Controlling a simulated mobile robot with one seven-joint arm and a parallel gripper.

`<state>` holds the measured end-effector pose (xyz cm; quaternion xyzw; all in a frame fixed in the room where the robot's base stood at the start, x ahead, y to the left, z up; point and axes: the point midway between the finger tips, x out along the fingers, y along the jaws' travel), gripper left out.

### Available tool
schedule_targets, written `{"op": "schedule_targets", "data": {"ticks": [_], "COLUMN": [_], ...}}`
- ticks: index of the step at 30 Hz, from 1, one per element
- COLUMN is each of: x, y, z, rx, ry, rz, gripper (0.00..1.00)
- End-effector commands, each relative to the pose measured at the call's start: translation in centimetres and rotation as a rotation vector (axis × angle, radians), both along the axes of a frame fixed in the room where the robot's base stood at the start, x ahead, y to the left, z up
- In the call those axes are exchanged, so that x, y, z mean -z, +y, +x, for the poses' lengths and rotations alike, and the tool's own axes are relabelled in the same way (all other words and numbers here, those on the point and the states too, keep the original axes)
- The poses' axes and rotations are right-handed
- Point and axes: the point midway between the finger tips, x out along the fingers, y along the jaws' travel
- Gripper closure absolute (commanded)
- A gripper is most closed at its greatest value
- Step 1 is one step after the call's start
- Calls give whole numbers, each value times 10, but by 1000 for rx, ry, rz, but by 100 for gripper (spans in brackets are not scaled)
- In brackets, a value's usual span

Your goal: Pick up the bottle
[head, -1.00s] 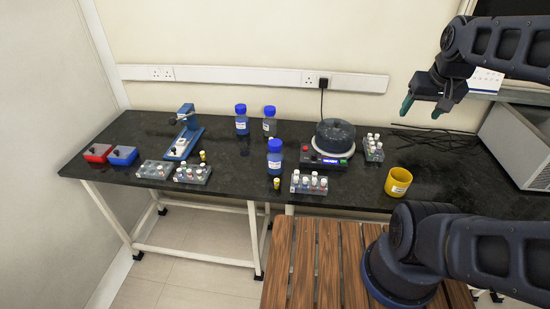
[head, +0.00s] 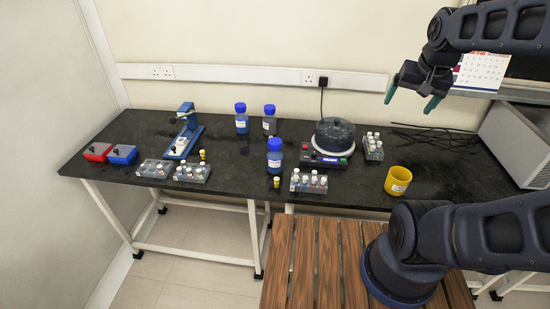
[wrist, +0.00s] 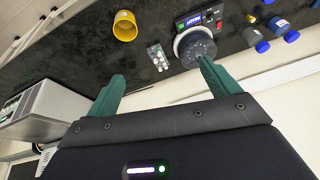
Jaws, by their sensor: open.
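My gripper (head: 411,92) is open and empty, raised above the right part of the bench, well to the right of all the bottles. Its green fingers (wrist: 158,84) are spread wide.
A round dark device (head: 334,137) stands right of the bottles, with vial racks (head: 309,184) nearby. A yellow cup (head: 398,181) is at the front right. A blue stand (head: 185,134) and red and blue boxes (head: 97,152) are at the left. A grey box (head: 520,146) is at the right.

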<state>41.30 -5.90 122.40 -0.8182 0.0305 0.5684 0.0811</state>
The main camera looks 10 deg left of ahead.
Motion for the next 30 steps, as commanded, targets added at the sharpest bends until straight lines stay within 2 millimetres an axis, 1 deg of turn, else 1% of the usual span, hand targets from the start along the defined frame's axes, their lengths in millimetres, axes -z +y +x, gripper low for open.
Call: {"op": "schedule_targets", "data": {"ticks": [1, 6, 11, 14, 20, 21, 26, 30], "x": [2, 9, 19, 28, 52, 57, 81, 106], "y": [8, 36, 66, 88, 136, 146, 189, 228], "z": [11, 45, 74, 91, 120, 125, 143, 153], "rx": [32, 183, 330, 423, 617, 655, 813, 955], "ry": [20, 78, 136, 171, 239, 250, 293, 321], "rz": [24, 106, 167, 196, 239, 245, 260, 263], "gripper": [12, 12, 12, 12, 12, 12, 12, 12]}}
